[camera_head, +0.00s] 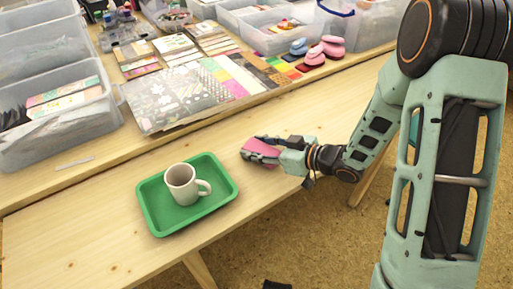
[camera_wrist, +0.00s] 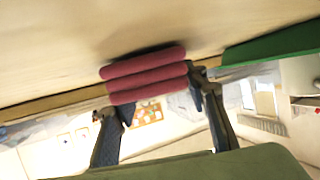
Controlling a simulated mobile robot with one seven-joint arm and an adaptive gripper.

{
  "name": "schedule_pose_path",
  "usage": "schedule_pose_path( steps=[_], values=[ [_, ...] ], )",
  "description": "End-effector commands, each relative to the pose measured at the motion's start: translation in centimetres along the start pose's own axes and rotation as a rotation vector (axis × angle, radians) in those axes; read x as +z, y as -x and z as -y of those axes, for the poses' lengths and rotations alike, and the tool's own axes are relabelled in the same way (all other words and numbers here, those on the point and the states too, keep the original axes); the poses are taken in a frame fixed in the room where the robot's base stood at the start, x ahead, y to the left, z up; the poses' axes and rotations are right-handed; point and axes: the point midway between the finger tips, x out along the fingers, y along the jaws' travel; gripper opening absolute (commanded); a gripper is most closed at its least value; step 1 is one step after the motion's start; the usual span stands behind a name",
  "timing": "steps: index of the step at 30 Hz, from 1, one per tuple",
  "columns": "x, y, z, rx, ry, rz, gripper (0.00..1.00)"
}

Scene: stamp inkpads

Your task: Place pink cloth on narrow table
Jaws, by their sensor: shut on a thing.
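A pink cloth (camera_head: 262,148), folded into thick layers, is in my gripper (camera_head: 262,150) just above the narrow wooden table (camera_head: 290,125). In the wrist view the folded cloth (camera_wrist: 147,75) shows dark pink between the two fingers of my gripper (camera_wrist: 160,98). The fingers are shut on its sides. In the wrist view the cloth is close to the wooden surface, with a dark shadow beside it. I cannot tell whether it touches the table.
A green tray (camera_head: 150,217) with a white mug (camera_head: 182,184) on it stands on the narrow table, left of my gripper. Behind are patterned papers (camera_head: 165,100), clear plastic bins (camera_head: 60,135) and pink stamps (camera_head: 315,56). Bare wood lies around the cloth.

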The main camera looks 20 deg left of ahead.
Motion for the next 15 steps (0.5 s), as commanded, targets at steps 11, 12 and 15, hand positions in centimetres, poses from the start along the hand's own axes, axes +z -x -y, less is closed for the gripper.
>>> schedule_pose_path(
  steps=[11, 12, 15],
  values=[
    [0.29, -0.09, -0.01, 0.0, 0.0, 0.0, 0.57],
    [0.29, -0.09, -0.01, 0.0, 0.0, 0.0, 0.58],
    [0.29, -0.09, 0.0, 0.0, 0.0, 0.0, 0.58]
  ],
)
